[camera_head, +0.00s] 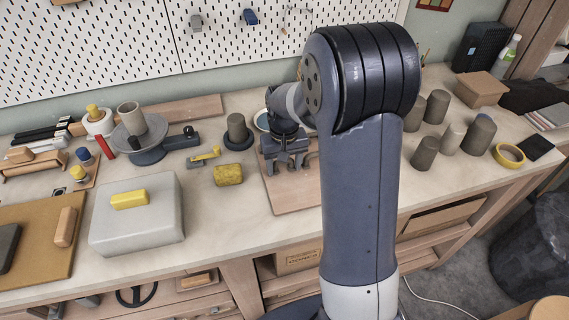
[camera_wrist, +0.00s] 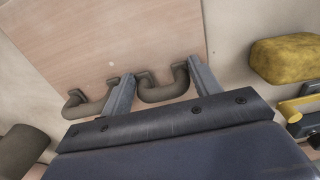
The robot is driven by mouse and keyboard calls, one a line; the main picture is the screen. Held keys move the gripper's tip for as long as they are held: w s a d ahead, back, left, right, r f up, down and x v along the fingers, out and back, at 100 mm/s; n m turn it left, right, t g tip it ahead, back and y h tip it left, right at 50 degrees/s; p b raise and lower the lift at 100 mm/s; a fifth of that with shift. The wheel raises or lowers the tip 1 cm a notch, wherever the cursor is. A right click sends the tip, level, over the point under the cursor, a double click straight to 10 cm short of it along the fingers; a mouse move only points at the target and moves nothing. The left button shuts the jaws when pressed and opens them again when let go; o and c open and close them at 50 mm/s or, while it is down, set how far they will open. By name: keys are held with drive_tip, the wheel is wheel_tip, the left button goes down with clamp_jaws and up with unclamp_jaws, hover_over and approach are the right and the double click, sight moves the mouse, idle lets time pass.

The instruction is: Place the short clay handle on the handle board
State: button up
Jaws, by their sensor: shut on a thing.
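The handle board (camera_head: 285,198) is a flat pinkish wooden board on the bench, and it fills the upper middle of the wrist view (camera_wrist: 110,40). My gripper (camera_head: 287,163) is low over its far part. In the wrist view my gripper (camera_wrist: 161,78) is shut on a short grey-brown clay handle (camera_wrist: 164,95), a small U shape between the two fingers. The handle is at or just above the board; I cannot tell whether it touches. A second clay handle (camera_wrist: 90,108) lies left of the left finger, at the board's edge.
A yellow sponge (camera_head: 228,175) and a yellow-handled tool (camera_head: 204,157) lie left of the board. A grey cup (camera_head: 237,128) stands behind them. Several clay cylinders (camera_head: 425,152) stand to the right. A pale block (camera_head: 137,220) sits at left. My arm hides the bench right of the board.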

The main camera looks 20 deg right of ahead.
drive_tip(key=shift+f, duration=0.2)
drive_tip(key=o, duration=0.8)
wheel_tip(320, 180, up, 12)
drive_tip(key=shift+r, duration=0.15)
